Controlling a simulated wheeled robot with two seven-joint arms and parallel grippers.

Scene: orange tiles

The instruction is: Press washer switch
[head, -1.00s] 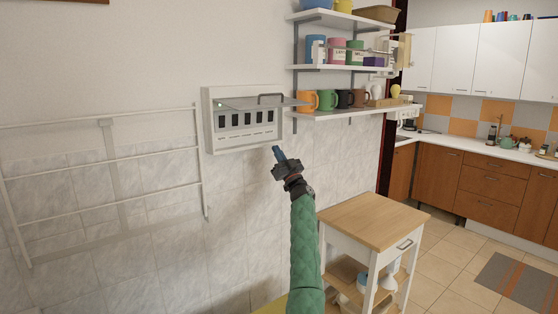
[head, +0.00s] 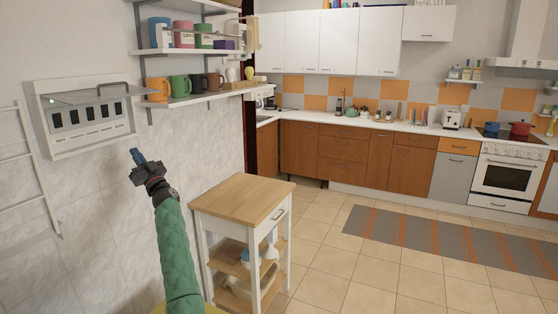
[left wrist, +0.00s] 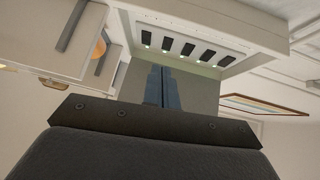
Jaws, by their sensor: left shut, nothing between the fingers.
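A white switch panel (head: 85,118) hangs on the wall at the left of the head view, with several dark rectangular switches in a row and its cover raised. A small green light shows at its upper left. I cannot read which switch is the washer's. My left gripper (head: 137,156) is shut and empty, just below and right of the panel's lower right corner, apart from it in the picture. In the left wrist view the blue fingers (left wrist: 163,88) are together, and the panel (left wrist: 200,50) is beyond them, with small green lights by its switches. My right gripper is not in view.
Wall shelves (head: 200,97) with mugs and jars are right of the panel, close to its raised cover. A white drying rack (head: 22,170) is on the wall at left. A wooden-topped cart (head: 240,197) stands right of my arm. Floor beyond it is open.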

